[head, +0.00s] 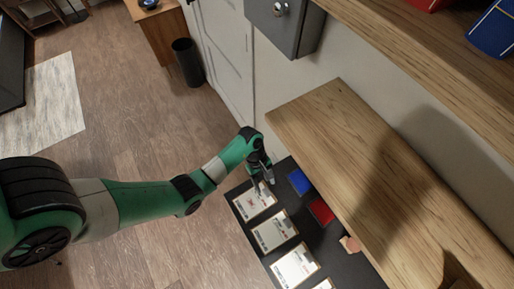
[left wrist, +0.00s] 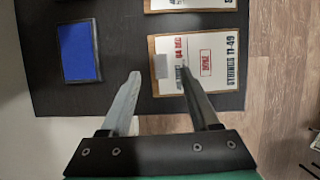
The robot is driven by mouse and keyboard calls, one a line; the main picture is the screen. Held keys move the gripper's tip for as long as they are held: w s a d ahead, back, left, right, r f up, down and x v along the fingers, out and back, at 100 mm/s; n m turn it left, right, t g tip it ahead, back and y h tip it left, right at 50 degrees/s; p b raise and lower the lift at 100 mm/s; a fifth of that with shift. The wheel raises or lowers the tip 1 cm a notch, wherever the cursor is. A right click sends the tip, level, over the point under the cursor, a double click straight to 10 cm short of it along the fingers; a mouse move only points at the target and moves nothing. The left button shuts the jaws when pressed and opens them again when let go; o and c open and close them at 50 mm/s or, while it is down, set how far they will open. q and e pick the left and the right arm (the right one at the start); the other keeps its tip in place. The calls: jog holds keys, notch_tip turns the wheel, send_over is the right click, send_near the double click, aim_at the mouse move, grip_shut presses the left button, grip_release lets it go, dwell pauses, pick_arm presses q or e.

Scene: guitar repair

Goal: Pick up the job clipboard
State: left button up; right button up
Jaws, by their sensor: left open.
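Several clipboards with white printed sheets lie in a row on a dark mat-like surface; I cannot tell which is the job clipboard. The end clipboard (head: 254,203) is closest to my left gripper (head: 262,188). In the left wrist view this clipboard (left wrist: 222,62) has a brown board, a grey clip, a red stamp and text reading "STRINGS 11-49". My left gripper (left wrist: 161,73) is open and empty, its fingers reaching over or beside the clip end. I cannot tell how high the tips are above it. My right gripper is not in view.
A second clipboard (head: 274,230) and a third (head: 295,266) lie nearer me. A blue tray (head: 299,181) and a red tray (head: 320,211) sit beside them. A wooden shelf (head: 400,190) overhangs the right side. The wooden floor at left is open.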

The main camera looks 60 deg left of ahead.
aim_at(267, 191)
pick_arm(q)
jog(key=b+x, duration=0.1)
jog(key=x, duration=0.3)
jog(key=shift+s+f, duration=0.1)
jog(key=shift+f, duration=0.1)
jog(key=shift+c, duration=0.3)
grip_shut()
